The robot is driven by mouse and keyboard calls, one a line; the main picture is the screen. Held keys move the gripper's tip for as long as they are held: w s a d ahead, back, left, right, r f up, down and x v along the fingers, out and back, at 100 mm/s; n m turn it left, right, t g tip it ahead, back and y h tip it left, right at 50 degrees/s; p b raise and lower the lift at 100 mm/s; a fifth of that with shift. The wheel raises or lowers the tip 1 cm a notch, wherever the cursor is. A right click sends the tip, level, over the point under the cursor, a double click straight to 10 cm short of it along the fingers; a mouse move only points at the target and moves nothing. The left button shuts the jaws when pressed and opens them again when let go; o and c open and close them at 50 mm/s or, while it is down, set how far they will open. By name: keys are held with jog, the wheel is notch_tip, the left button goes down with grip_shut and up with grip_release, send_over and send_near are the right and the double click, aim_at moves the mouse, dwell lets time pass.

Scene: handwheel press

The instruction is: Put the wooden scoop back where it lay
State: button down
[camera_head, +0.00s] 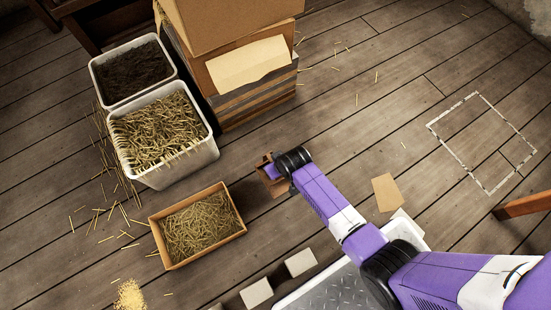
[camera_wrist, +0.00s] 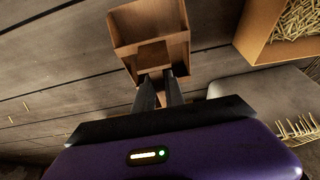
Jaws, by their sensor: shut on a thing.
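The wooden scoop (camera_wrist: 150,28) is a brown, box-like thing, open on one side, in front of my fingers in the wrist view. My gripper (camera_wrist: 159,82) is shut on its handle end, with one dark finger on each side. In the head view the scoop (camera_head: 266,161) is a small brown shape at the end of my purple arm, and my gripper (camera_head: 273,171) is partly hidden by the wrist. The scoop is held above the plank floor, to the right of the white bins.
A wooden crate of straw (camera_head: 241,232), a white bin of straw (camera_head: 209,160) and a white bin of dark soil (camera_head: 174,72) stand at left. Stacked cardboard boxes (camera_head: 238,25) stand behind. A taped rectangle (camera_head: 452,148) marks clear floor at right.

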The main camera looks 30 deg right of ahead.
jog(key=shift+f+b, duration=1.2)
jog(key=shift+f, duration=0.95)
jog(key=shift+f, duration=0.15)
jog(key=c, duration=1.4)
grip_release()
jog(key=p+v, duration=0.7)
jog(key=v, duration=0.5)
